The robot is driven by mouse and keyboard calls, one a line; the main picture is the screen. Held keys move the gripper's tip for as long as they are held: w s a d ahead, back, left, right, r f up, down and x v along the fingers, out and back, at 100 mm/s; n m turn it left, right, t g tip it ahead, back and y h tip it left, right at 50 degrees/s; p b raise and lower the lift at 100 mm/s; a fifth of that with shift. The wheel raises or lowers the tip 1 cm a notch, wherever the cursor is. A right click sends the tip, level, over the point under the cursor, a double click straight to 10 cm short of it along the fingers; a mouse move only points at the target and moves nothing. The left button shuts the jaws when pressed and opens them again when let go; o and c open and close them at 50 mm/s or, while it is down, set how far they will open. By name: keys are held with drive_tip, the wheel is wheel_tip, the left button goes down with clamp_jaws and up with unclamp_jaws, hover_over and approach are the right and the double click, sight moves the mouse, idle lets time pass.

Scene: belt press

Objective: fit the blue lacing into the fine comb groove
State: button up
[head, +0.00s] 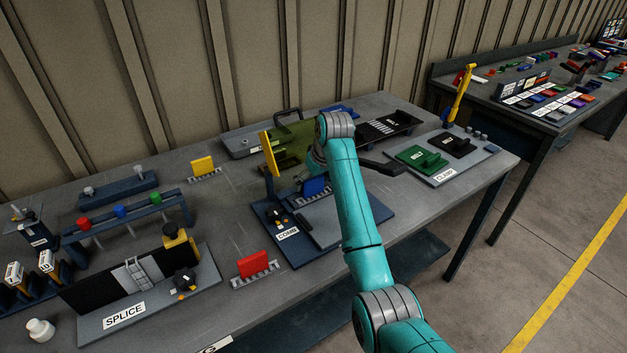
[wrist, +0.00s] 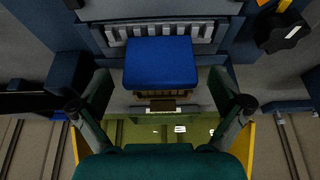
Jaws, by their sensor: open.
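The blue lacing (head: 315,187) stands at the COMB station (head: 287,252), next to a grey toothed strip. In the wrist view the blue lacing (wrist: 160,62) is a blue block in the middle, with the light comb teeth (wrist: 203,33) just beyond it. A brownish strip shows under its near edge. I cannot tell whether it sits fully in the fine groove. My gripper (wrist: 160,88) is open, with one dark finger on each side of the lacing and a visible gap on both sides. In the head view my arm hides most of the gripper.
A black and yellow knob (wrist: 283,30) is at the wrist view's upper right. Red (head: 253,264) and yellow (head: 202,165) lacings stand on grey strips. The SPLICE station (head: 190,303) is front left.

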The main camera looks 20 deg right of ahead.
drive_tip(key=shift+r, duration=0.1)
drive_tip(key=v, duration=0.6)
drive_tip(key=shift+s+r, duration=0.2)
drive_tip(key=shift+r, duration=0.2)
idle(0.5)
